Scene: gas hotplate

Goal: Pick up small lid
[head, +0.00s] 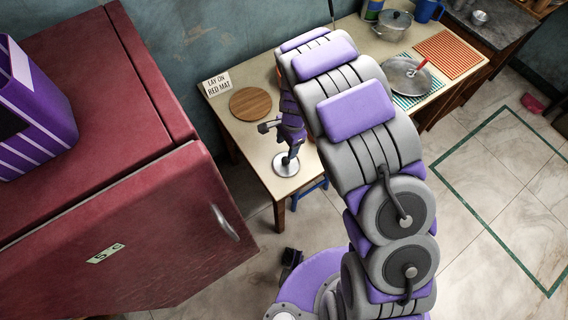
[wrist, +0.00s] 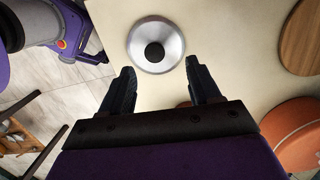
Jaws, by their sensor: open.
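The small lid (head: 287,164) is a round silver disc lying on the cream table, near its front edge. In the wrist view the small lid (wrist: 171,38) shows its black knob facing the camera. My gripper (wrist: 160,68) is open and empty, its two dark fingertips on either side of the lid's near edge in the picture. They do not grip the knob, and the height gap is hard to judge. In the head view my gripper is at the lid, partly hidden by my own arm. The red striped mat (head: 448,54) lies at the table's far right.
A grey pot (head: 393,24) and blue mug (head: 428,10) stand behind. A red cabinet (head: 150,235) fills the left.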

